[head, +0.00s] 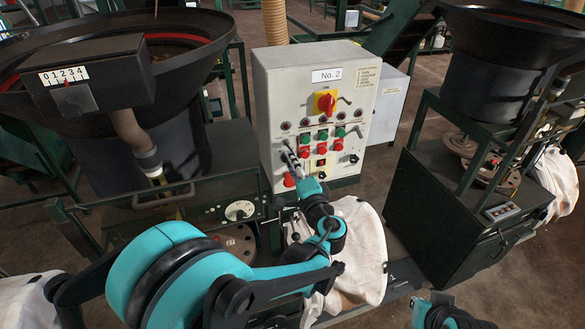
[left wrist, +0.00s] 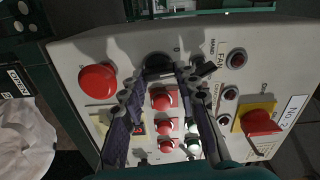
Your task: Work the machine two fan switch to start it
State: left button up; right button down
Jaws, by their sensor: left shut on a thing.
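The No. 2 control box (head: 262,85) stands upright in the middle of the head view, with its front panel facing me. My left gripper (head: 289,150) reaches the left side of this panel, above the red mushroom button. In the left wrist view its two dark fingers (left wrist: 158,74) close in around a black knob (left wrist: 158,60), by a "0" mark and near the lettering "FAN" and "HAND". The fingers partly hide the knob, so its exact setting cannot be read. Only a teal and black part of my right arm shows at the bottom edge; its gripper is out of view.
The panel also carries a red-on-yellow main switch (head: 325,103), several lamps, red and green push buttons, and a red mushroom button (left wrist: 98,86). A white bag (head: 362,235) hangs below the box. Dark hopper machines stand left (head: 120,110) and right (head: 480,70).

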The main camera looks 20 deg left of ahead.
pick_arm(q)
jog(key=m, duration=0.1)
jog(key=m+b, duration=0.1)
jog(key=m, duration=0.1)
jog(key=shift+f+m, duration=0.25)
jog(key=shift+m, duration=0.05)
jog(key=shift+m+b, duration=0.75)
jog(key=shift+m, duration=1.05)
jog(key=o, duration=1.2)
jog(key=shift+c, duration=0.2)
jog(key=v, duration=1.2)
